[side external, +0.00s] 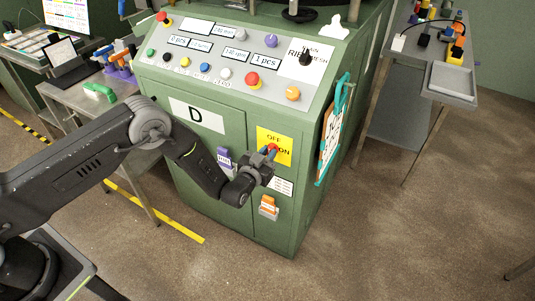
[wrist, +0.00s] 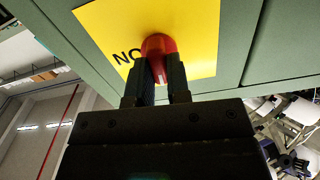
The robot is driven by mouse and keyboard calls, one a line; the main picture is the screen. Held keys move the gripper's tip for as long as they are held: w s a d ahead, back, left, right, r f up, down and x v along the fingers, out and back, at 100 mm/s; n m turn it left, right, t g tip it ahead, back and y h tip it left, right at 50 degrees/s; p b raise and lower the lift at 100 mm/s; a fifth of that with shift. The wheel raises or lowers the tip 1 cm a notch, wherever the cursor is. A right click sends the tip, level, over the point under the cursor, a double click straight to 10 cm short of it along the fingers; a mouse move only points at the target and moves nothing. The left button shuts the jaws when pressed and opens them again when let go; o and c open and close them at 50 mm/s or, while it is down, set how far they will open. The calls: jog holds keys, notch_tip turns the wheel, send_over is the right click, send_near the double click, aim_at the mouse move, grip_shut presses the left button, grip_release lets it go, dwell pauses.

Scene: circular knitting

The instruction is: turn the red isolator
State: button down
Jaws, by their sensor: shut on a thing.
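The red isolator (wrist: 158,45) is a red rotary knob on a yellow plate (wrist: 200,25) on the front of the green machine. In the side external view the plate (side external: 270,137) reads OFF at the top and ON lower right, and the knob (side external: 272,148) is partly hidden by my gripper. My gripper (side external: 266,156) is at the plate, its two dark fingers (wrist: 160,75) either side of the knob and shut on it. The knob's white mark shows between the fingers in the wrist view. The fingers hide part of the lettering there.
Below the plate, an orange-and-white item (side external: 268,207) is on the machine front. A purple holder (side external: 224,159) is to the left. A teal-framed clipboard (side external: 333,130) hangs on the machine's right side. The control panel (side external: 235,65) is above. The floor in front is clear.

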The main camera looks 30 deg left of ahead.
jog(key=shift+d+f+m, duration=0.1)
jog(key=shift+f+m, duration=0.05)
jog(key=shift+m, duration=4.05)
jog(key=shift+d+f+m, duration=0.1)
jog(key=shift+f+m, duration=0.05)
jog(key=shift+m, duration=4.05)
jog(key=c, duration=1.1)
grip_release()
jog(key=s, duration=1.3)
jog(key=shift+s, duration=0.4)
